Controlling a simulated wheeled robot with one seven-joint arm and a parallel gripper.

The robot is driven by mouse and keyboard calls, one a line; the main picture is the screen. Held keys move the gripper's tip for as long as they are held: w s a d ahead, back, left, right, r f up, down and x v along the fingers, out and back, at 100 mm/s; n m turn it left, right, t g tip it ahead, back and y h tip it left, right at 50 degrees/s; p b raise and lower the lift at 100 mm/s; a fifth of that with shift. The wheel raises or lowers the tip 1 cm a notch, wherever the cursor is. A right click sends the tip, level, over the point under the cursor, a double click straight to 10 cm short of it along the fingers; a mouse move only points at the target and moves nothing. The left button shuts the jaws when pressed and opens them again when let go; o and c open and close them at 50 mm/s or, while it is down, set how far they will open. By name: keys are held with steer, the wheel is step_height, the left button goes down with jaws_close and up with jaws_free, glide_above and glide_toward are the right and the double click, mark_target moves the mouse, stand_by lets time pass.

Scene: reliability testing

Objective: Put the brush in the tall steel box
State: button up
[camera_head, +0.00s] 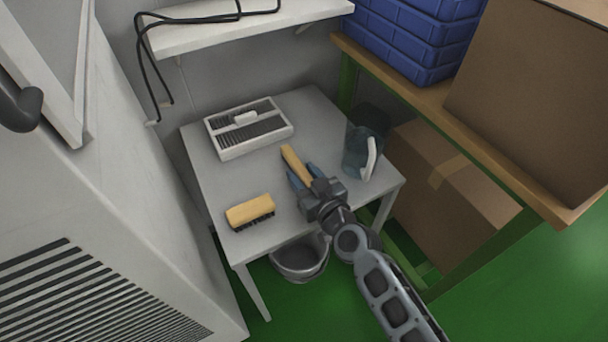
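A brush with a yellow wooden block and dark bristles (250,211) lies on the front left of the grey table. My gripper (303,176) is low over the table's right half, to the right of this brush and apart from it. A slim wooden-handled thing (292,160) reaches out between or under its bluish fingers; its near end is hidden by the gripper. I cannot tell whether the fingers grip it. I cannot make out a tall steel box for certain; a round grey metal bin (300,262) stands on the floor below the table's front edge.
A white box with dark slats (226,147) sits at the table's back. A clear jug with a white handle (357,150) stands at the right. A vented grey cabinet (110,190) is close at left. A wooden bench (405,92) holds blue crates (412,35).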

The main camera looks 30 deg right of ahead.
steer(key=shift+o, duration=1.2)
steer(key=shift+r, duration=0.1)
steer(key=s+r+b, duration=0.1)
steer(key=s+r, duration=0.1)
steer(key=s, duration=1)
steer(key=s+r+g, duration=0.1)
steer(key=s+r, duration=0.1)
steer(key=s, duration=1.3)
steer(key=s+r, duration=1)
steer(key=s, duration=0.3)
steer(key=shift+s+a+r+g, duration=0.25)
steer(key=shift+g, duration=0.05)
